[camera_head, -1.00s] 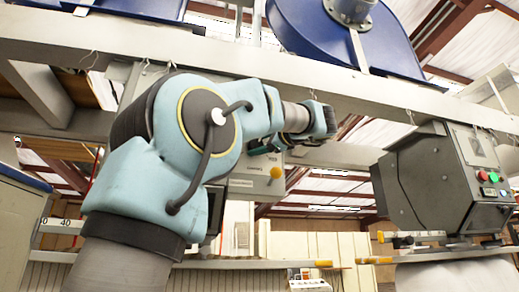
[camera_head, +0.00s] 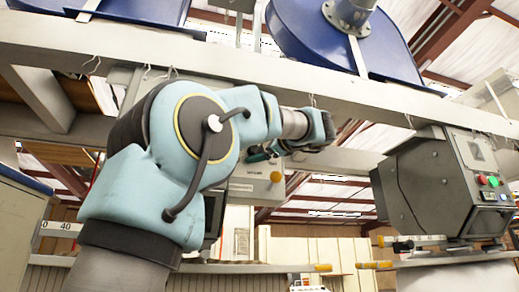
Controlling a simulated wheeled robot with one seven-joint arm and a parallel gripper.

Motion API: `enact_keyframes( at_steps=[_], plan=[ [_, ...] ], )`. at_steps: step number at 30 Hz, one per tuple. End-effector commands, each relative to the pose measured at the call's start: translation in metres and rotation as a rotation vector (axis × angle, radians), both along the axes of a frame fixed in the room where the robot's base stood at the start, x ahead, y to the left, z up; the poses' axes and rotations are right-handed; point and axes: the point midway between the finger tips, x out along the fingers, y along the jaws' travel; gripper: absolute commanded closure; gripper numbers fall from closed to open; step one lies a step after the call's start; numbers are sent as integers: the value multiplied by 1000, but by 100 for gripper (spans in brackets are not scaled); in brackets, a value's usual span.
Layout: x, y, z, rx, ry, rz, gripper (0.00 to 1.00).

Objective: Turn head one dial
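My arm rises from the bottom left, and its far end with my gripper (camera_head: 262,152) reaches up to the grey control box (camera_head: 250,190) behind it. The gripper is small, dark and partly hidden by my arm, so I cannot tell whether its fingers are open or shut. A yellow-orange round knob (camera_head: 276,177) shows on the box, just below and right of the gripper. I cannot make out a dial on the box; my arm covers much of its left side. Whether the gripper touches the box is not clear.
A dark grey machine head (camera_head: 425,185) with green and red buttons (camera_head: 486,180) hangs at the right. A white beam (camera_head: 250,72) crosses above my arm, under blue hoppers (camera_head: 340,35). Rails with yellow-orange ends (camera_head: 322,267) lie below.

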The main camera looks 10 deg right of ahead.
Motion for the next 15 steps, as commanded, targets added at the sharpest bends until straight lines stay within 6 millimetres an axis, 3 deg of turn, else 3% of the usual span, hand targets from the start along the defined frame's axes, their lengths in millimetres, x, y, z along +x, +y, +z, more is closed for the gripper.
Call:
enact_keyframes(
  at_steps=[9, 15],
  plan=[
    [-3, -2, -1, 0, -1, -2, 5],
    [-28, -15, -10, -2, -1, -5, 5]
  ],
)
